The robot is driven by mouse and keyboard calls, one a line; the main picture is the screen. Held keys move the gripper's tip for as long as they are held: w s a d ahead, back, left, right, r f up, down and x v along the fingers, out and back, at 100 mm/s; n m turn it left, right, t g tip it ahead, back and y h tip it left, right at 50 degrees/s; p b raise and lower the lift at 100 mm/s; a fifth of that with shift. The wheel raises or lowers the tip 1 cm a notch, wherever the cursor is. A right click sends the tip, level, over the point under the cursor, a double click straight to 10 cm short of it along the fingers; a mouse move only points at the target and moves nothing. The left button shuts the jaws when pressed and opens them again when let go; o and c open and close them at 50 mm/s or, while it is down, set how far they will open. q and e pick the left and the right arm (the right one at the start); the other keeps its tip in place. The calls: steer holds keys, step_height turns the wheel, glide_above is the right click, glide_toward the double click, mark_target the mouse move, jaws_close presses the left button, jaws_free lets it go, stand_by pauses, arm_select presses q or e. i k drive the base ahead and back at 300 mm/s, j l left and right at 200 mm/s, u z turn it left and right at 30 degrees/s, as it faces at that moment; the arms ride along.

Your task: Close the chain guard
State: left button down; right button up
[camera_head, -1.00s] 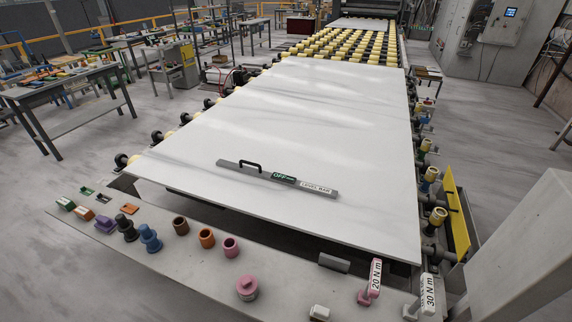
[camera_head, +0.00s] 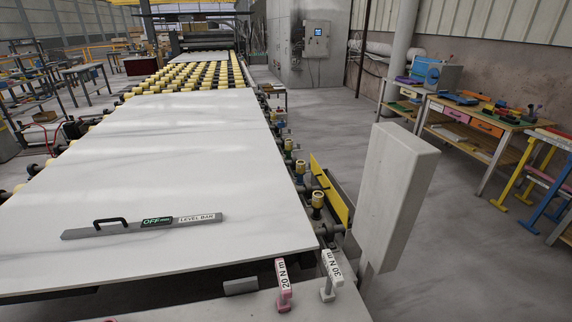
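A long yellow panel (camera_head: 332,190), which looks like the chain guard, stands along the right side of the roller conveyor. It leans outward from the row of yellow-capped roller ends (camera_head: 318,200), and a gap between panel and rollers leaves the roller ends uncovered. The pale upright box partly stands in front of the area to its right. Neither my left nor my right gripper is in view.
A white stone slab (camera_head: 150,150) lies on the conveyor with a level bar (camera_head: 150,225) on it. Tools labelled 20 N m (camera_head: 283,285) and 30 N m (camera_head: 331,273) stand at the front edge. A pale upright box (camera_head: 397,190) stands right of the panel.

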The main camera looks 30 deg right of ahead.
mark_target(335, 199)
steer(key=z, duration=1.2)
steer(key=i+l, duration=0.1)
steer(key=l, duration=0.15)
